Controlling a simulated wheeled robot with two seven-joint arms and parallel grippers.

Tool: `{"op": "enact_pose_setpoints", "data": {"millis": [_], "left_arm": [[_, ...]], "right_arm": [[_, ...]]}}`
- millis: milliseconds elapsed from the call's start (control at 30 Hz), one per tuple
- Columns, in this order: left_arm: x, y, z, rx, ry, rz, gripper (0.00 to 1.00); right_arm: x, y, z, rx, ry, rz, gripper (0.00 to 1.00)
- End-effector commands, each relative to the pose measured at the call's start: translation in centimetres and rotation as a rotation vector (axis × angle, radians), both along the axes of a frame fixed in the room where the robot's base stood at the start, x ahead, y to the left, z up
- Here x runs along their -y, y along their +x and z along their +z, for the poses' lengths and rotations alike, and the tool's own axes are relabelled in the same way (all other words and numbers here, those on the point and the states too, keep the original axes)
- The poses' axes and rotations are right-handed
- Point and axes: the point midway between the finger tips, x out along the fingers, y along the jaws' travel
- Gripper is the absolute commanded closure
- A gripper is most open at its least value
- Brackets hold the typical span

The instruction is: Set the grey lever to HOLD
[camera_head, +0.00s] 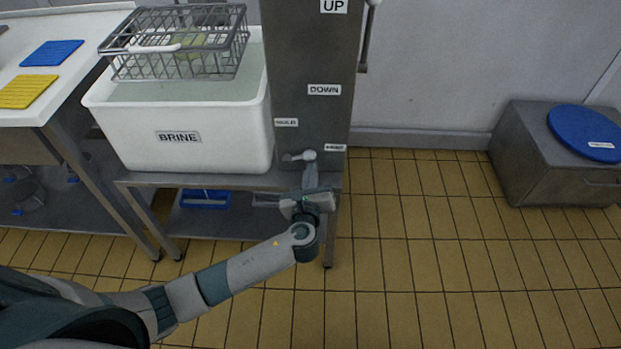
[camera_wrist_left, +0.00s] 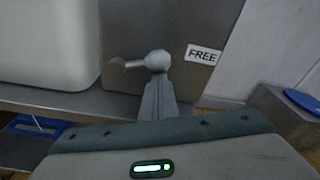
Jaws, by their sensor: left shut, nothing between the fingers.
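The grey lever (camera_head: 298,156) is low on the front of the grey column. Its pale round knob (camera_wrist_left: 157,61) is at the right, with a short bar running left from it. The lever lies nearly level, knob toward the FREE label (camera_head: 335,148), which is also in the left wrist view (camera_wrist_left: 203,54). The HOLD label (camera_head: 287,122) is higher and to the left. My left gripper (camera_head: 310,169) is shut and empty, its fingertips right by the knob; I cannot tell whether they touch. My right gripper is not in view.
A white BRINE tub (camera_head: 178,137) stands left of the column (camera_head: 309,60) on a steel stand, with a wire basket (camera_head: 181,42) over it. UP and DOWN labels (camera_head: 324,90) are higher on the column. A steel box with a blue lid (camera_head: 586,134) is far right. The tiled floor between is clear.

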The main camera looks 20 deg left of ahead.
Motion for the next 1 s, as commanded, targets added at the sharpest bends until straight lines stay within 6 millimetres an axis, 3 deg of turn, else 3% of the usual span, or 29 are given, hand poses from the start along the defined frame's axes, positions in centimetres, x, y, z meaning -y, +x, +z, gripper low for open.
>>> {"op": "enact_pose_setpoints", "data": {"millis": [1000], "left_arm": [[-0.09, 0.58, 0.44, 0.018, -0.063, -0.001, 1.00]], "right_arm": [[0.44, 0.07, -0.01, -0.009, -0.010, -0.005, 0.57]]}}
